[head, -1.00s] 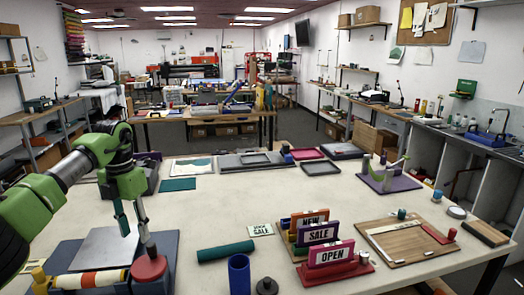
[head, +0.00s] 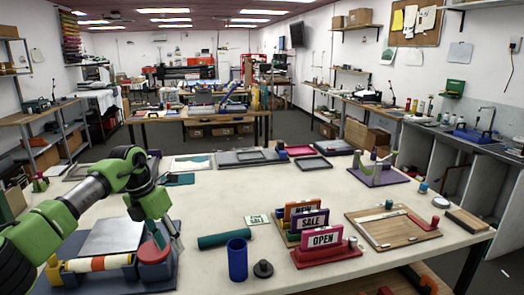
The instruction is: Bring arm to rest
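My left arm, green and black, comes in from the left. Its gripper (head: 168,232) points down over the front left of the pale table (head: 330,208). The fingers look spread apart, with nothing seen held between them. They are close to a red round-topped piece (head: 154,252) at the right end of a blue-framed press with a grey plate (head: 113,237). I cannot tell whether the fingers touch the red piece. My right gripper is not in view.
A sign rack (head: 326,254) and a wooden board (head: 393,228) lie further right. The table's middle is mostly clear.

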